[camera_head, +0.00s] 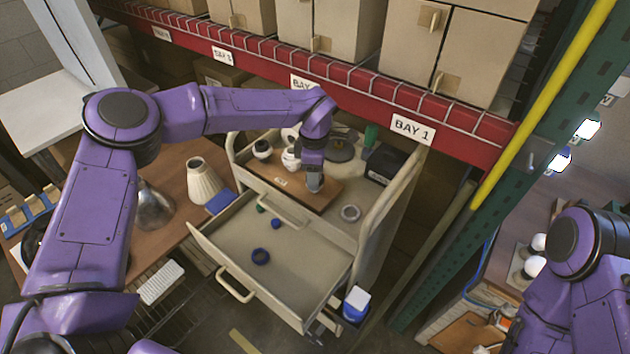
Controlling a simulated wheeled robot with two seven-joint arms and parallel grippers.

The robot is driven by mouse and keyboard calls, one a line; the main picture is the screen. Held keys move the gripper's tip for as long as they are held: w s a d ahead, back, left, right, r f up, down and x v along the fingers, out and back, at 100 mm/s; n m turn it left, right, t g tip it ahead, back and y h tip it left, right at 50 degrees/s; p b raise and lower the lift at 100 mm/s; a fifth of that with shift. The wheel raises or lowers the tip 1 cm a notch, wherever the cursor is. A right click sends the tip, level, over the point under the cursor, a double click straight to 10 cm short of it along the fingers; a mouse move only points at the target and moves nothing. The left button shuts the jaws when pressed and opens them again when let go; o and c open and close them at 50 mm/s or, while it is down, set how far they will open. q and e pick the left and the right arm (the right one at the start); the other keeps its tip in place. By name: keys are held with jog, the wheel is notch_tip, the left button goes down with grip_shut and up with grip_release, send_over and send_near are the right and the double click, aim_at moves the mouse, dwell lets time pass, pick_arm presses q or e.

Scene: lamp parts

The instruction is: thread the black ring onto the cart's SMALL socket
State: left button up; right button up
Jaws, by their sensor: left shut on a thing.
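My left gripper (314,183) points down over the wooden board (322,201) on the cart's top. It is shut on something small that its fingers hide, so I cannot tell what. Two whitish socket-like parts stand at the board's back left: one (262,149) with a dark band and one (291,158) just left of the gripper. A third pale part (289,135) shows behind them. I cannot tell for sure which is the SMALL socket. My right gripper is out of view.
The cart's drawer (300,282) is pulled out, with small green and blue pieces inside. A cream shade (203,181) stands on the left table. The red shelf beam (340,77) runs behind.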

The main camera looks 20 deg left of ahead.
pick_arm(q)
jog(key=m, duration=0.3)
jog(key=shift+f+m, duration=0.2)
jog(key=shift+m, duration=0.1)
jog(key=shift+m, duration=1)
jog(key=o, duration=1.2)
jog(key=shift+m, duration=0.5)
jog(key=shift+o, duration=0.2)
jog(key=shift+w, duration=0.1)
jog(key=shift+r, duration=0.1)
jog(key=shift+r, duration=0.3)
notch_tip(320, 180, up, 10)
jog(key=b, duration=0.3)
jog(key=shift+f, duration=0.15)
